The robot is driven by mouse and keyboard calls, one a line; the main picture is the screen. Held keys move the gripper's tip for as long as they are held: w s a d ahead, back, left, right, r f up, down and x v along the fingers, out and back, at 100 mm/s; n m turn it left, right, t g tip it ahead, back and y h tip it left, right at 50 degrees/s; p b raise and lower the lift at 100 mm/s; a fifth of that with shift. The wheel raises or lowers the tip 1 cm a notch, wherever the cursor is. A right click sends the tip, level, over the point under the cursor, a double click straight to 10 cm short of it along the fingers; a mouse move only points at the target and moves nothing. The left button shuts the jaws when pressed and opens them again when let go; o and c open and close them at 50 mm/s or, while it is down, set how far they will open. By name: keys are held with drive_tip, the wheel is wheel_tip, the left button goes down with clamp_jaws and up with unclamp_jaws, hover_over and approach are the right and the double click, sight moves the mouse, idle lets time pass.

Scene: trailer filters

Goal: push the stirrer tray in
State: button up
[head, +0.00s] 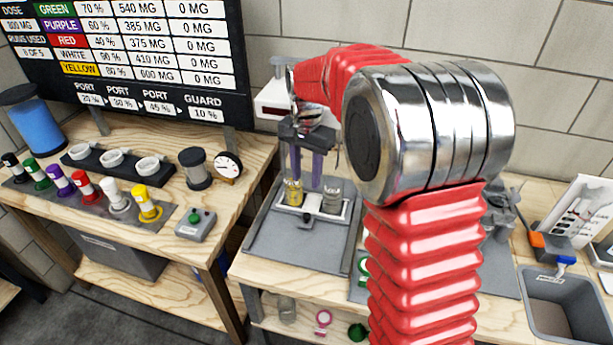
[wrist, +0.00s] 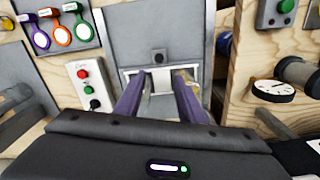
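A dark stirrer unit with a white box (head: 273,98) stands behind the tray. A left bench holds a gauge (head: 228,165), coloured vials and a green-button box (head: 196,224). A grey bin (head: 560,300) is at right. A button panel (wrist: 88,87) shows in the wrist view.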

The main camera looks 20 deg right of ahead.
drive_tip(key=shift+s+r, duration=0.2)
drive_tip(key=c, duration=0.3)
drive_tip(key=shift+n+t, duration=0.5)
drive_tip(key=shift+n, duration=0.3)
drive_tip(key=s+r, duration=0.2)
drive_tip(key=s, duration=0.1)
drive_tip(key=s+r, duration=0.1)
drive_tip(key=r, duration=0.1)
drive_tip(key=shift+s+a+r, duration=0.1)
drive_tip(key=shift+s+a, duration=0.15)
drive_tip(key=shift+a, duration=0.05)
clamp_jaws()
drive_tip(key=s+r+n+t, duration=0.1)
drive_tip(key=s+n+t, duration=0.1)
drive_tip(key=s, duration=0.9)
drive_tip(key=s+a+r+n+t, duration=0.1)
drive_tip(key=s+n, duration=0.4)
drive_tip(key=s, duration=0.6)
drive_tip(key=shift+s+a+r+n+t, duration=0.35)
drive_tip(key=shift+r+t, duration=0.25)
drive_tip(key=shift+t, duration=0.2)
drive_tip(key=shift+s, duration=0.1)
